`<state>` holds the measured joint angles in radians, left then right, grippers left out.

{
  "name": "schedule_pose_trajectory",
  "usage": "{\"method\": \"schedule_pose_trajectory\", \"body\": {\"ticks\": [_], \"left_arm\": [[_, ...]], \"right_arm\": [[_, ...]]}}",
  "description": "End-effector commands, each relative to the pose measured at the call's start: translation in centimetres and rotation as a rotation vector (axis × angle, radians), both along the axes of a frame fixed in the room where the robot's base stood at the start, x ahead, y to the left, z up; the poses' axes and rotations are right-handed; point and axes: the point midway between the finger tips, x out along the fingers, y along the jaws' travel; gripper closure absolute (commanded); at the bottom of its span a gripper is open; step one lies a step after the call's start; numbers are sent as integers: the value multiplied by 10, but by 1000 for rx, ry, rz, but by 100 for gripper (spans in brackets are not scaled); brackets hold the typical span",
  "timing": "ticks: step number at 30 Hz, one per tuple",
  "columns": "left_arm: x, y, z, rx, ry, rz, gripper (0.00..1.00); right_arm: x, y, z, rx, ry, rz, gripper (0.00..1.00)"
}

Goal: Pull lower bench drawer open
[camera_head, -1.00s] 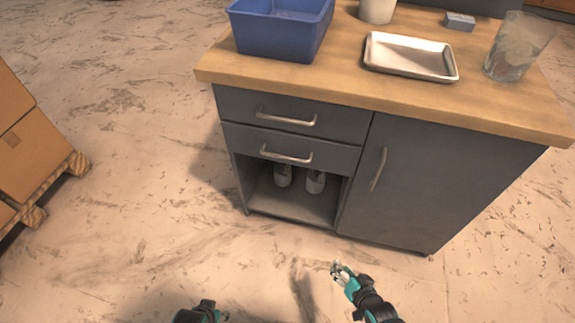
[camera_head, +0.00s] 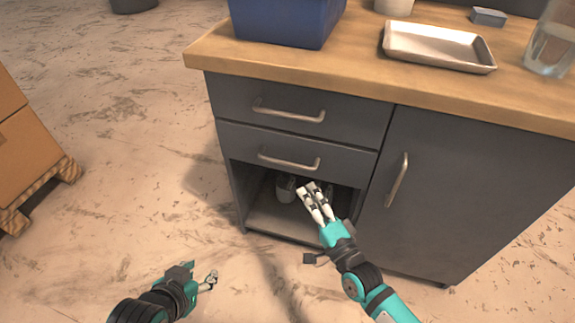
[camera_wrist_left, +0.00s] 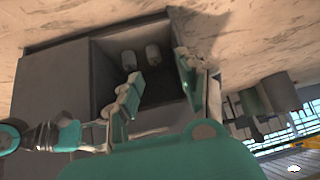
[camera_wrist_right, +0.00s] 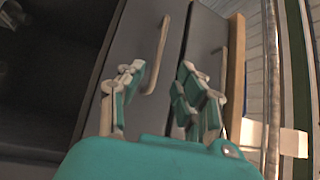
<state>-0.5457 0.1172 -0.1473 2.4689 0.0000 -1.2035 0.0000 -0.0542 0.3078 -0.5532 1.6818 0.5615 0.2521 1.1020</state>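The lower bench drawer (camera_head: 335,160) is a grey front, flush with the bench, with a pale metal bar handle (camera_head: 290,163). The same handle shows in the right wrist view (camera_wrist_right: 158,60). My right gripper (camera_head: 312,190) is in front of the bench, just below the handle in the head view. In the right wrist view its fingers are apart, with the handle beyond and between them; no contact is clear. My left gripper (camera_head: 210,278) is low over the floor, away from the bench. In the left wrist view its fingers (camera_wrist_left: 158,85) are apart and empty.
The upper drawer (camera_head: 345,115) is shut above, with its own handle. An open compartment (camera_head: 275,222) below holds pale bottles, partly hidden by my right gripper. A cupboard door (camera_head: 460,200) is at the right. Boxes on a pallet (camera_head: 30,195) stand left; floor between is clear.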

Motion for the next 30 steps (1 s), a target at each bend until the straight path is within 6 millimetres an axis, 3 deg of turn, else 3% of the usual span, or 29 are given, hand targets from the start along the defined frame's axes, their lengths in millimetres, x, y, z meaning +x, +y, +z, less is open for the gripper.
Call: {"method": "schedule_pose_trajectory", "body": {"ticks": [9,15,21,30], "left_arm": [[44,-17,32,-64,-282,-21,60],[62,-25,56,-99,-436,-31,60],[69,-29,69,-116,-508,-35,60],[69,-29,71,-118,-515,-36,60]], "right_arm": [[63,32,8,1,-3,-2,66],[89,46,12,-1,-2,-1,66],[100,52,15,-4,0,-1,66],[101,52,15,-3,1,-1,68]]}}
